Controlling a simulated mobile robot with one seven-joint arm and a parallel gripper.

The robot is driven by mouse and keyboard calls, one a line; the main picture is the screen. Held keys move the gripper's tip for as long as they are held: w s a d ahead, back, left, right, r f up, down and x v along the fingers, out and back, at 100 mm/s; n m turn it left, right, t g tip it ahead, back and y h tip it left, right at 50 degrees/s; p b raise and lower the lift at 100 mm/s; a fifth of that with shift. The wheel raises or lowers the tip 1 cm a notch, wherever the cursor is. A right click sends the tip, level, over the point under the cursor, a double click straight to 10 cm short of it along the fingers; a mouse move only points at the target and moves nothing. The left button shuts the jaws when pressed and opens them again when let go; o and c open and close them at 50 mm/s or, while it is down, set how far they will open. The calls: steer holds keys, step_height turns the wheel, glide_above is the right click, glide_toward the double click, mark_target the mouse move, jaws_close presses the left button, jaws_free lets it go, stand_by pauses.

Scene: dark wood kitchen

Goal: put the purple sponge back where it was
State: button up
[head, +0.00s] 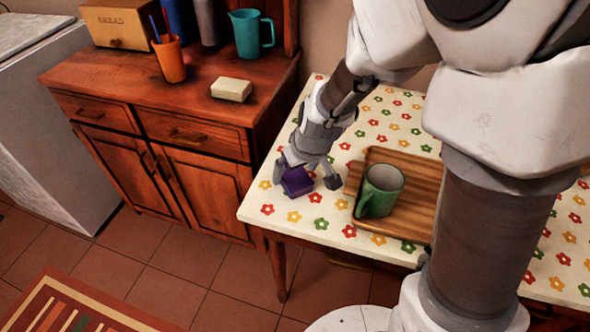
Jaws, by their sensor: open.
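The purple sponge (297,182) lies on the flowered tabletop (268,207) near its left front corner. My gripper (307,177) reaches down over it from above, with its fingers spread open. One finger is at the sponge's left and the other stands apart at its right. Part of the sponge's top is hidden by my gripper. I cannot tell whether either finger touches the sponge.
A green mug (381,190) stands on a wooden tray (425,205) right of the sponge. On the wooden cabinet (200,105) are a cream block (231,89), an orange cup (169,59), a teal jug (248,35) and a bread box (125,25).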

steer(key=s+d+r+m+p, duration=0.1)
steer(key=s+d+r, duration=0.15)
steer(key=r, duration=0.35)
steer(key=s+d+r+t+p, duration=0.1)
steer(key=s+d+r, duration=0.15)
steer(key=r, duration=0.35)
steer(key=s+d+r+m+p, duration=0.1)
steer(key=s+d+r, duration=0.1)
steer(key=s+r, duration=0.3)
steer(key=s+d+r+m+h, duration=0.1)
steer(key=s+d+r+m, duration=0.2)
steer(key=s+d+r, duration=0.2)
steer(key=s, duration=0.2)
steer(key=shift+s+r+t+h, duration=0.25)
steer(key=shift+s+t+h, duration=0.05)
steer(key=shift+h, duration=0.1)
